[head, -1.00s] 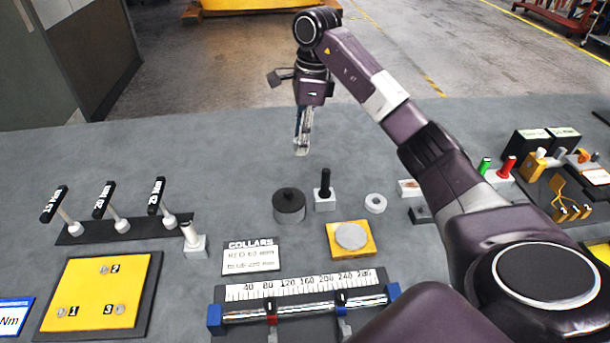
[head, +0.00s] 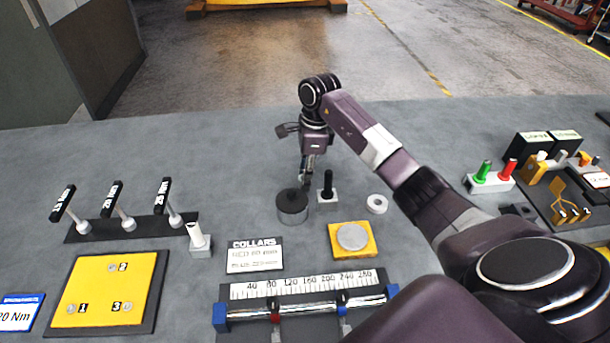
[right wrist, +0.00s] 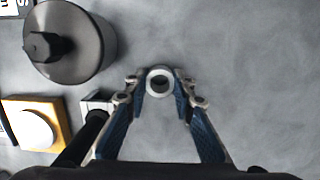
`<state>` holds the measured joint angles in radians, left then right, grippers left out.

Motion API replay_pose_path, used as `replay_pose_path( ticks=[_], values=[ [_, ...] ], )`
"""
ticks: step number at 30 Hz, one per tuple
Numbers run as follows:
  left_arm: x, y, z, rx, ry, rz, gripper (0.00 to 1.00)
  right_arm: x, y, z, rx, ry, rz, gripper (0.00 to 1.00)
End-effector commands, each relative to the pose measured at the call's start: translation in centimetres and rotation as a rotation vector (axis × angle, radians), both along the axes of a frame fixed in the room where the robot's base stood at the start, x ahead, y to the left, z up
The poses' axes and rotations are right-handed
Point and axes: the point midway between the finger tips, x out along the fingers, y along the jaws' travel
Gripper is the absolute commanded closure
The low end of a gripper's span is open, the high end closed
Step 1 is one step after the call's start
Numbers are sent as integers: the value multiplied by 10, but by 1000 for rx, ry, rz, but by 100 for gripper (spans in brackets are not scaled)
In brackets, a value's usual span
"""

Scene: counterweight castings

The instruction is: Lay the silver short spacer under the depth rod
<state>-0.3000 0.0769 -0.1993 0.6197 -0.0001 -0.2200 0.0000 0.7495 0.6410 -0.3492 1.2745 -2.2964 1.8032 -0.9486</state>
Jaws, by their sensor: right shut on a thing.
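My right gripper (head: 305,180) hangs just behind the dark round casting with a black knob (head: 292,206). In the right wrist view its fingertips (right wrist: 160,84) are shut on a small silver ring, the short spacer (right wrist: 160,70), seen end-on. The casting also shows at upper left in that view (right wrist: 92,50). A black upright rod (head: 327,183) stands in a pale block right of the casting. It may be the depth rod, but I cannot tell for sure. The spacer is above bare grey bench, apart from the rod. My left gripper is not in view.
A pale ring (head: 377,204) lies right of the rod. A yellow block with a silver disc (head: 352,237) and a ruled rail (head: 300,290) are nearer. A collars sign (head: 254,256) stands left. Bench behind the casting is clear.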

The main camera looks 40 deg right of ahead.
Motion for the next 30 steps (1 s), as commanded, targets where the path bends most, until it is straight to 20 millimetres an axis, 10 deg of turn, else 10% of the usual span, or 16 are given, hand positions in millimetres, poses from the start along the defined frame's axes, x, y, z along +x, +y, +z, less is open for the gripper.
replay_pose_path(
  ticks=[5,6,10,22,30],
  values=[
    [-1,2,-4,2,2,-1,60,0,0,-4,-1,0,0,100],
    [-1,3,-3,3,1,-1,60,0,0,-3,0,0,0,73],
    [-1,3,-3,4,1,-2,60,0,0,-3,0,0,0,59],
    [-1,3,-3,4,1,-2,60,1,-1,5,-1,-3,0,59],
    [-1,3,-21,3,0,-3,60,-2,-8,57,-2,-7,-1,59]
  ],
)
